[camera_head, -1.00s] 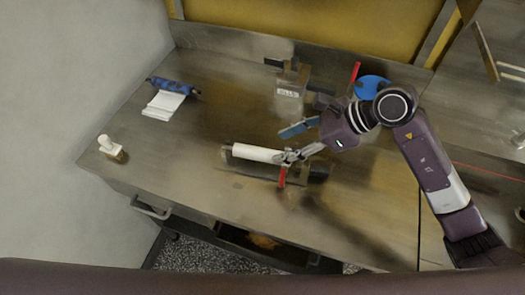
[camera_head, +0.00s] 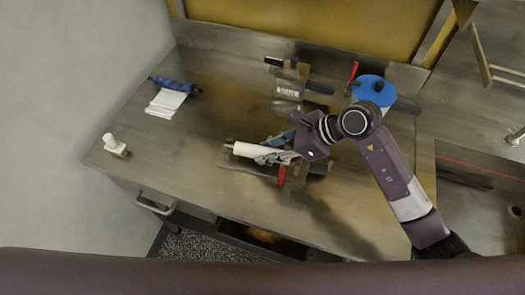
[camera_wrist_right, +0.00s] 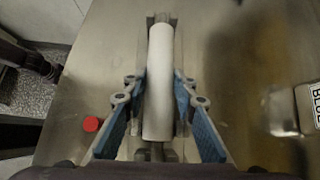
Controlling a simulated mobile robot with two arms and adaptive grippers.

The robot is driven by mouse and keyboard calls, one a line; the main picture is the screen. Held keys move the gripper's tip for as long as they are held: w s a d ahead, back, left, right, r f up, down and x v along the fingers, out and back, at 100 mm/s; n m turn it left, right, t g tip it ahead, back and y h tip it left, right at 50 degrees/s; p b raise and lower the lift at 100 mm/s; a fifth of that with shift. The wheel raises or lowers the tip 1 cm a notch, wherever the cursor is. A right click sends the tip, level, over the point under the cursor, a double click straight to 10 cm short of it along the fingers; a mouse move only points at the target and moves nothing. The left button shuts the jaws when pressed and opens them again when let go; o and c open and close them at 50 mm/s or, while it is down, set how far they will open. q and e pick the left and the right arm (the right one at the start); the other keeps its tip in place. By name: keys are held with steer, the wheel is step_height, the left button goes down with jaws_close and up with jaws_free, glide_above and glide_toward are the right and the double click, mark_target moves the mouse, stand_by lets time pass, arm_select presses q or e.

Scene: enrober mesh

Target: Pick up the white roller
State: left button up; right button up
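In the right wrist view the white roller (camera_wrist_right: 159,80) runs lengthwise between my right gripper's two blue-padded fingers (camera_wrist_right: 157,100). The fingers are open, one on each side of the roller, with a gap visible on at least the right side. In the head view my right gripper (camera_head: 268,155) reaches over the roller's right part from the right. My left gripper is not in view.
A blue roll with white sheets (camera_head: 168,101) lies at the back left. A white stamp-like object (camera_head: 114,146) stands at the left edge. A labelled metal block (camera_head: 287,92) and a blue disc (camera_head: 374,90) are behind the gripper. The table's front left is clear.

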jaws_close()
steer(key=shift+r, duration=0.1)
steer(key=shift+r, duration=0.1)
